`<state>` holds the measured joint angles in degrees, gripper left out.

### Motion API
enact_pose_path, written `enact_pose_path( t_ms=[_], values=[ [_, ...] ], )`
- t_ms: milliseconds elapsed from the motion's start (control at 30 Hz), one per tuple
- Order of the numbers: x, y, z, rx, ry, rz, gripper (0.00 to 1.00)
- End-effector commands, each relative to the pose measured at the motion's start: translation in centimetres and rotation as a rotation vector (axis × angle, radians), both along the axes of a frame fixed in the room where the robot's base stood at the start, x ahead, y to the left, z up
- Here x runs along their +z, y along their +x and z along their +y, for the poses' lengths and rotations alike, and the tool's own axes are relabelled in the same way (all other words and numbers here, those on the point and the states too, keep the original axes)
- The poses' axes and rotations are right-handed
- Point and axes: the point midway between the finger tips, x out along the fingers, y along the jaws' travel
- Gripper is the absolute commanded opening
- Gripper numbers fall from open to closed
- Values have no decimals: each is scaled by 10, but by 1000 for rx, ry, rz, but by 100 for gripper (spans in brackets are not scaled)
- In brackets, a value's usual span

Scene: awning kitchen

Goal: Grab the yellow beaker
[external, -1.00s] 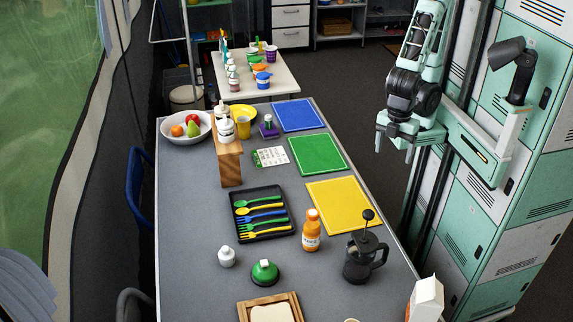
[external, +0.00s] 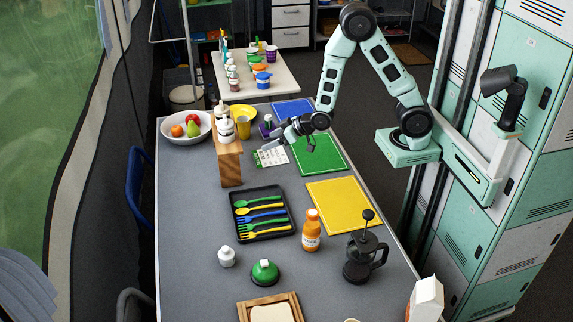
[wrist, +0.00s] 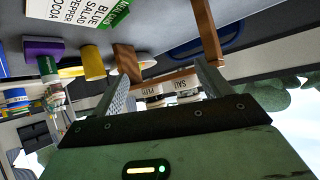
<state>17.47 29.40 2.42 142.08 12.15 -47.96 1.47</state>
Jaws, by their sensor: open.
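The yellow beaker (external: 243,127) stands upright near the far left of the grey table, just right of the wooden stand and in front of a yellow dish. In the wrist view the yellow beaker (wrist: 94,63) appears inverted, left of the space between the fingers. My gripper (external: 284,138) is open and empty above the table, right of the beaker and apart from it. Its two fingers (wrist: 160,85) frame the labelled shakers in the wrist view.
The wooden stand (external: 229,164) with white shakers (external: 226,129) is left of the beaker. A purple block with a small bottle (external: 268,128) lies between beaker and gripper. A white fruit bowl (external: 172,139) is farther left. A menu card (external: 270,157) lies in front.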

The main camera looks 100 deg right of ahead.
Motion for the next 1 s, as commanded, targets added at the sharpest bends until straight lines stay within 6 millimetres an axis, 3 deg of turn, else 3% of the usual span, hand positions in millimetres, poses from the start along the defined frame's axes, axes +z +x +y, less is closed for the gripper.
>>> enact_pose_path(
  t_ms=[33, 100, 233, 433, 1000],
  values=[
    [-16, -9, -38, -80, -40, -37, 77],
    [-20, -20, -79, -166, -101, -94, 77],
    [-23, -40, -127, -265, -190, -162, 77],
    [-23, -44, -153, -306, -237, -193, 77],
    [-54, 28, -222, -302, -235, -193, 77]
  ],
)
